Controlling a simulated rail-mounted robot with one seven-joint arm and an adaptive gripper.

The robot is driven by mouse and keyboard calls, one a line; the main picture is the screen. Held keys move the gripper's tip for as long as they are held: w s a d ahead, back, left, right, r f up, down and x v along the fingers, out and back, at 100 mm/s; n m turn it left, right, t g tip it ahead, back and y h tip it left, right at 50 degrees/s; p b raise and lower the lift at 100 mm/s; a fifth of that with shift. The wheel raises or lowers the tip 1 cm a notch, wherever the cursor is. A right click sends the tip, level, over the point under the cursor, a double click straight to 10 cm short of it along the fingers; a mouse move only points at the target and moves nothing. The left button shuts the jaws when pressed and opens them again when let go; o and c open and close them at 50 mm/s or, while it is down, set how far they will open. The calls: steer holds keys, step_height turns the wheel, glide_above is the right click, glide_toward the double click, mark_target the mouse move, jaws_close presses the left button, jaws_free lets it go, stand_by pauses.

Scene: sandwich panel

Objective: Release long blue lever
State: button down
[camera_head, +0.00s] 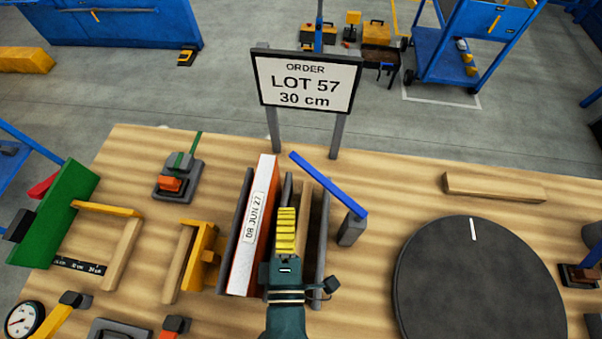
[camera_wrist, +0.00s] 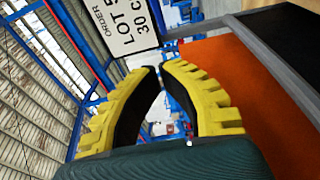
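The long blue lever (camera_head: 330,185) slants from upper left down to a grey pivot block (camera_head: 352,229), right of the panel stand. Its upper-left end lies over the far end of the stand. My gripper (camera_head: 286,212), with ridged yellow fingers, is over the stand, left of and nearer than the lever, apart from it in the picture. In the wrist view the fingers (camera_wrist: 162,70) lean together at the tips, with background showing between them lower down. Whether the tips touch is unclear. I see nothing held. The lever is not clearly visible in the wrist view.
A white-faced, orange-edged panel (camera_head: 252,228) dated 08 JUN 27 stands close left of my gripper; its orange side (camera_wrist: 235,90) fills the wrist view's right. The order sign (camera_head: 306,83) stands behind. A dark turntable (camera_head: 478,285) is at right. Bare table lies between lever and turntable.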

mark_target(325, 186)
steer(key=w+d+p, duration=0.2)
steer(key=w, duration=0.6)
steer(key=shift+d+p, duration=0.35)
steer(key=shift+d, duration=0.05)
steer(key=shift+f, duration=0.1)
